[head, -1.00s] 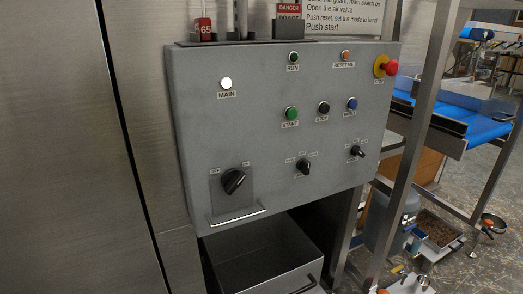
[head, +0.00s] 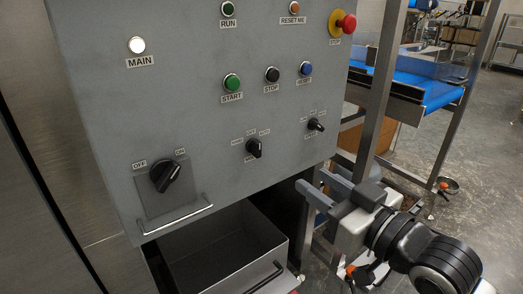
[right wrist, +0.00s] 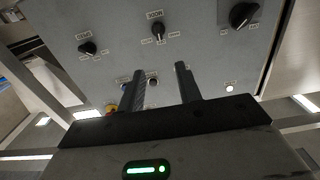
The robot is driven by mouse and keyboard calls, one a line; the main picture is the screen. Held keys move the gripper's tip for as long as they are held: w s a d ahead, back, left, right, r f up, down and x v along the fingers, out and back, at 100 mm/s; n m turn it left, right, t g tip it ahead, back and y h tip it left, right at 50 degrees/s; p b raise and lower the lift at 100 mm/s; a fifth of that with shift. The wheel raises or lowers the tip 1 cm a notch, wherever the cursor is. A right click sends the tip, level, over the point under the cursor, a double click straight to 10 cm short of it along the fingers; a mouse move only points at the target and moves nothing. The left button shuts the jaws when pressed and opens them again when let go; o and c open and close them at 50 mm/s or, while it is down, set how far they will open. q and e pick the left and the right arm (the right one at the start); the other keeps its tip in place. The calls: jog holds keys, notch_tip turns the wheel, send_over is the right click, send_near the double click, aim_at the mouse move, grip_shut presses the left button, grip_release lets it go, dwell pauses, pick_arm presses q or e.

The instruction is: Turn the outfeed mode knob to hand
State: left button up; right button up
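The panel's middle knob (head: 254,148) is black, with a pointer standing roughly upright and several small position labels above it. It looks like the mode knob; its lettering is too small to read surely. In the right wrist view this middle knob (right wrist: 158,29) shows upside down, beyond the fingertips. A similar knob (head: 316,125) sits to its right in the head view. My right gripper (head: 318,186) is open and empty, below and right of the middle knob, apart from the panel. Its two fingers also show spread in the right wrist view (right wrist: 159,82). My left gripper is out of view.
The grey panel (head: 205,130) also carries a large main switch (head: 165,176), a handle bar (head: 176,217), several buttons and a red emergency stop (head: 348,24). An open metal drawer (head: 215,258) is below. A steel post (head: 378,80) stands right of the panel.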

aim_at(260, 143)
jog(key=x, duration=1.5)
jog(key=shift+w+a+p, duration=0.25)
jog(key=shift+w+p, duration=0.05)
jog(key=shift+p, duration=0.05)
grip_shut()
